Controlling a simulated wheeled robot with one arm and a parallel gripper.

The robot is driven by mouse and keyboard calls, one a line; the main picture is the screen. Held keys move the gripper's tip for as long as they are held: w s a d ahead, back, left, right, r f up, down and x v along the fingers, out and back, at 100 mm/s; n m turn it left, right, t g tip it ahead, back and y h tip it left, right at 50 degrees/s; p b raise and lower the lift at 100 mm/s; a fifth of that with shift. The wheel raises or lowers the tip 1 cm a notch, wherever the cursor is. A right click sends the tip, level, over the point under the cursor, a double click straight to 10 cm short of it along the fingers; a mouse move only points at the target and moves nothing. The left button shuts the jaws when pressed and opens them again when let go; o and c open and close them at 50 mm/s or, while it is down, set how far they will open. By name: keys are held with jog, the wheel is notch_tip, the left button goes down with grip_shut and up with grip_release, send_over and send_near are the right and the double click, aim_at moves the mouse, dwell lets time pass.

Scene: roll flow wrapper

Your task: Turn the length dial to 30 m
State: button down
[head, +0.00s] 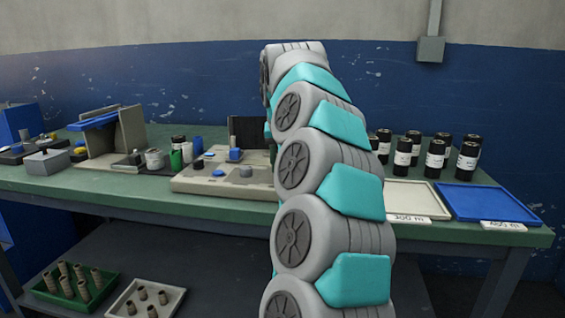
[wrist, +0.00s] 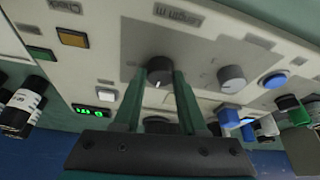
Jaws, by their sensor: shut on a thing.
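In the wrist view, the dark round length dial (wrist: 159,66) stands on the pale panel near the upside-down "Length m" label (wrist: 179,13). My gripper (wrist: 161,78) has its two green fingers on either side of the dial and is shut on it. The dial's pointer and scale are too small to read. A small display (wrist: 91,110) shows green digits that I cannot read. In the head view, my arm hides my gripper and part of the wrapper's control panel (head: 205,183).
A second grey knob (wrist: 231,78) and a blue button (wrist: 273,80) sit right of the dial. An orange button (wrist: 72,38) is at left. On the bench, black rolls (head: 436,152), a cream tray (head: 400,192) and a blue tray (head: 485,203) stand right of my arm.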

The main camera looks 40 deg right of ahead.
dwell(0.3)
jog(key=shift+c, duration=2.3)
grip_release()
jog(key=v, duration=0.7)
jog(key=shift+r, duration=0.35)
jog(key=shift+s+a, duration=0.15)
jog(key=shift+a, duration=0.05)
